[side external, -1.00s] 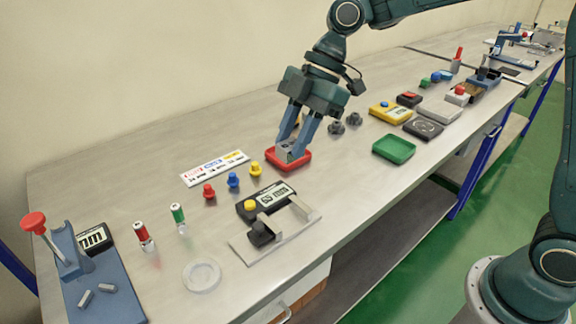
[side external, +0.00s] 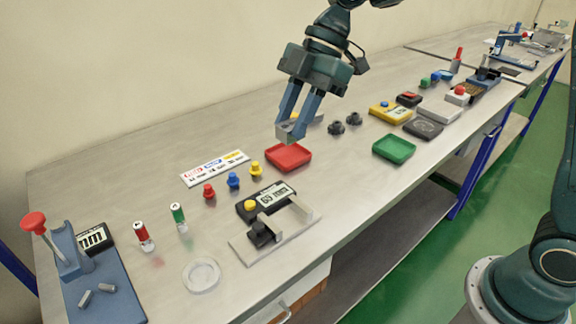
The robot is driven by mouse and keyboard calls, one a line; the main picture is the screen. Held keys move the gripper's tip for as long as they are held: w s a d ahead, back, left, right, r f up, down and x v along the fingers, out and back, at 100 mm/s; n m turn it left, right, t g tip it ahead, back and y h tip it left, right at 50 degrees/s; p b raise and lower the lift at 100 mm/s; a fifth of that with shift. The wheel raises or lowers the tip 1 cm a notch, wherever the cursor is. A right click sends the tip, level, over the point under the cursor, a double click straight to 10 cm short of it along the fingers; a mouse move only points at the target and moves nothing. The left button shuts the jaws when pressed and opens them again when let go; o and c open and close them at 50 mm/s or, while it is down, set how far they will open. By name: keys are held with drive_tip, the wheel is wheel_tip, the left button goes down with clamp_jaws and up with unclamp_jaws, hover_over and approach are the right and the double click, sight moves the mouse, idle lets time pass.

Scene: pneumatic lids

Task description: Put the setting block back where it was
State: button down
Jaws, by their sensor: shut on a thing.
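My gripper (side external: 295,123) is shut on a grey metal block, the setting block (side external: 288,132), and holds it above the bench, close to the far edge of the red tray (side external: 288,155) in the picture. The fingers cover part of the block. The red tray looks empty. A measuring fixture (side external: 273,229) with a digital display, a yellow button and a grey plate stands in front of the tray, towards the bench's front edge.
Red, blue and yellow fittings (side external: 233,181) stand left of the tray, by a printed label card (side external: 214,168). Two dark knobs (side external: 345,123) and a green tray (side external: 394,148) are to the right. A clear ring (side external: 201,275) lies front left. Bare bench lies between them.

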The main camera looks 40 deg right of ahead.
drive_tip(key=shift+d, duration=0.15)
drive_tip(key=d, duration=1.4)
drive_tip(key=shift+w+f, duration=0.35)
drive_tip(key=shift+f, duration=0.1)
wheel_tip(320, 180, down, 20)
idle(0.4)
drive_tip(key=shift+f, duration=0.15)
drive_tip(key=c, duration=1.1)
unclamp_jaws()
drive_tip(key=v, duration=1.2)
